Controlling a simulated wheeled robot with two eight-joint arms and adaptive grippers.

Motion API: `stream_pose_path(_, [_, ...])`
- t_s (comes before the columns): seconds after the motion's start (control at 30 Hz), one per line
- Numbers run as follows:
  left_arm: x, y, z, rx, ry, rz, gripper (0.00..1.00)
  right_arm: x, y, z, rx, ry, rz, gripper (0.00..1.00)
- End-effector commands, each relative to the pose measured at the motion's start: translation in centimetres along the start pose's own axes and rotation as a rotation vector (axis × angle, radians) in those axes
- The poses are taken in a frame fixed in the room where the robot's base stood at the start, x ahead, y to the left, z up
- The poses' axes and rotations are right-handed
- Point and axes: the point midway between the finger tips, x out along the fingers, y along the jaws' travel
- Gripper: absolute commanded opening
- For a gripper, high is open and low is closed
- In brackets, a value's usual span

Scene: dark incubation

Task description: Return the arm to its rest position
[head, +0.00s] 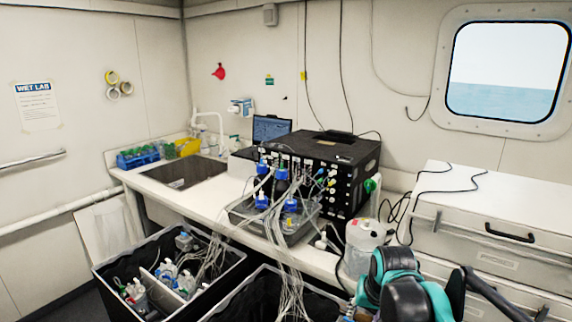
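Part of my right arm, with teal and black links, shows at the bottom right in the head view, in front of the white bench and the drawers. Its joints are folded close together, and they cover part of the bench front. I cannot make out the fingers of my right gripper. My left arm and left gripper are not in view. No object is seen held by the visible part of the arm.
A white bench (215,207) carries a black instrument box (340,150) with bundled tubes hanging down. Two black bins (118,262) stand below it, the left one holding bottles. A white jug (363,236) and white drawers (480,200) are close to my arm.

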Motion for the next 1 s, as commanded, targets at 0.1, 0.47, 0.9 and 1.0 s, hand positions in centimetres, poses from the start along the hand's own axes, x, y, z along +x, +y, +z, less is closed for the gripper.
stream_pose_path(0.1, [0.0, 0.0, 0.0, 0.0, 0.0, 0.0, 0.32, -1.3, 0.8, 4.9, -0.064, 0.063, -0.016, 0.43])
stream_pose_path(0.47, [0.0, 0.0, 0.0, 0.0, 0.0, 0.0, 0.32, -0.3, 2.9, 16.1, -0.222, 0.226, -0.039, 0.43])
stream_pose_path(0.9, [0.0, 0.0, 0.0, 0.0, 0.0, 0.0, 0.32, 0.3, 3.2, 17.7, -0.249, 0.255, -0.041, 0.43])
stream_pose_path(1.0, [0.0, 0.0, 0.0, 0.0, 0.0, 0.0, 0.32, 0.3, 3.2, 17.7, -0.248, 0.255, -0.041, 0.43])
